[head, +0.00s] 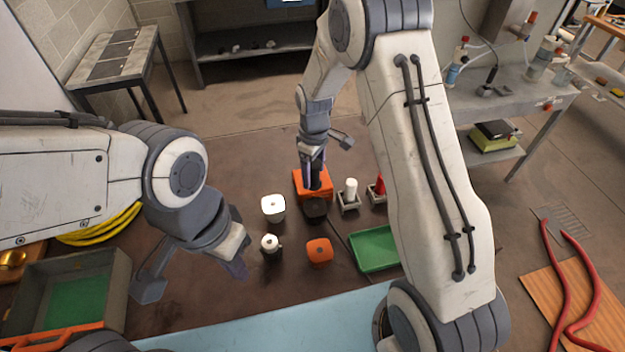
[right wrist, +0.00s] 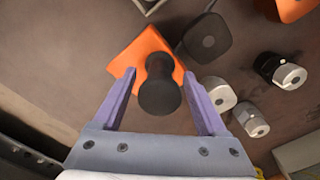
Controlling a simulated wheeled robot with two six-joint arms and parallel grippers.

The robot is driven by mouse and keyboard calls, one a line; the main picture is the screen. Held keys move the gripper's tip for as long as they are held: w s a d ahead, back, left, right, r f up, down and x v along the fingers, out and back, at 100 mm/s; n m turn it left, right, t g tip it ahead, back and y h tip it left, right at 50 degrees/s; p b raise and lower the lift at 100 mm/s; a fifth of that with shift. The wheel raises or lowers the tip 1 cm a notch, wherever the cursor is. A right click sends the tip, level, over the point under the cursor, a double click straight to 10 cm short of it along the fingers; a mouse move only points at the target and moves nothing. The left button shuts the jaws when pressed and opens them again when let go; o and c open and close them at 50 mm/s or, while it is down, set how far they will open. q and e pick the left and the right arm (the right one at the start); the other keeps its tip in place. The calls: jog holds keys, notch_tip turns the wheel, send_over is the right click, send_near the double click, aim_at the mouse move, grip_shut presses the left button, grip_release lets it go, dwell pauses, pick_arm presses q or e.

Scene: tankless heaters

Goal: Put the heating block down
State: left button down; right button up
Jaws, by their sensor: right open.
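An orange block (head: 325,178) stands on the dark tabletop in the head view, and a black round-topped post (head: 316,180) rises at it. Both also show in the right wrist view, as the orange block (right wrist: 148,50) and the black post (right wrist: 160,95). My right gripper (head: 311,178) points down over them. Its purple fingers (right wrist: 160,100) are apart, with the post's round end between them and a gap on each side. Which piece is the heating block I cannot tell. My left gripper (head: 237,267) hangs over the table's left side; its finger gap is hidden.
Close by are a dark rounded block (head: 315,210), a white block (head: 273,207), a white-and-black piece (head: 271,245), an orange cube (head: 319,251), white (head: 351,188) and red (head: 379,187) posts, and a green tray (head: 376,249). A grey bin (head: 110,275) is left.

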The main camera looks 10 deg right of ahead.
grip_shut()
jog(key=shift+r, duration=0.1)
